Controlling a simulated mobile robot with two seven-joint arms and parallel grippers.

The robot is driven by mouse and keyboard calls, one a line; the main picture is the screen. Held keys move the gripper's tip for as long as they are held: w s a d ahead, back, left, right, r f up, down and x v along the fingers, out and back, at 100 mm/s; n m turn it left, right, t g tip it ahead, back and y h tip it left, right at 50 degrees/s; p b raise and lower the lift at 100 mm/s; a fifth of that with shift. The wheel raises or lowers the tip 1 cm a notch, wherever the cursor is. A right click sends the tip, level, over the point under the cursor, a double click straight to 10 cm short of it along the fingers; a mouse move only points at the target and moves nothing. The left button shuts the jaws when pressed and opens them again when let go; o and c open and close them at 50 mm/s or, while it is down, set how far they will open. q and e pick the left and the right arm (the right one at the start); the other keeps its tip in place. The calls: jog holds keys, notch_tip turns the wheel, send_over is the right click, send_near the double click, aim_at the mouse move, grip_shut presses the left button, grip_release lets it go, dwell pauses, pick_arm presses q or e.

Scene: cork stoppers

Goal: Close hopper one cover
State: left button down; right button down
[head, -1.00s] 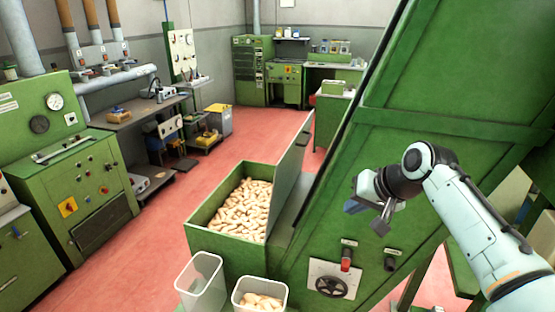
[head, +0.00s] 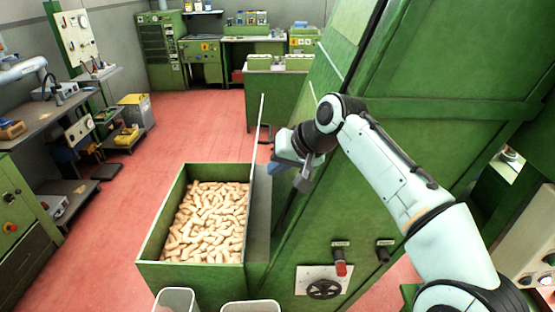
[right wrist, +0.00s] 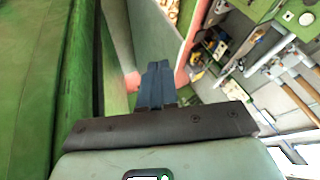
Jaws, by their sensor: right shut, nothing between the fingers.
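The hopper (head: 150,252) is an open green box full of pale corks (head: 210,222), left of the tall green machine. Its cover (head: 258,128) stands upright on the hopper's right side, seen nearly edge-on. The right wrist view shows the cover (right wrist: 152,40) as a grey-green panel, with some corks (right wrist: 173,10) past it. My right gripper (head: 281,169) is just right of the cover, on the side away from the corks. In the right wrist view its dark blue fingers (right wrist: 157,80) are together and empty. I cannot tell whether they touch the cover. My left gripper is not in view.
The sloping green machine (head: 400,75) stands close on my right arm's far side. A red knob (head: 341,268) and a handwheel (head: 324,290) sit low on it. Two clear bins (head: 176,300) (head: 250,307) stand in front of the hopper.

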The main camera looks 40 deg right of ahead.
jog(key=x, duration=0.6)
jog(key=shift+w, duration=0.2)
jog(key=shift+a+r, duration=0.1)
jog(key=shift+r, duration=0.1)
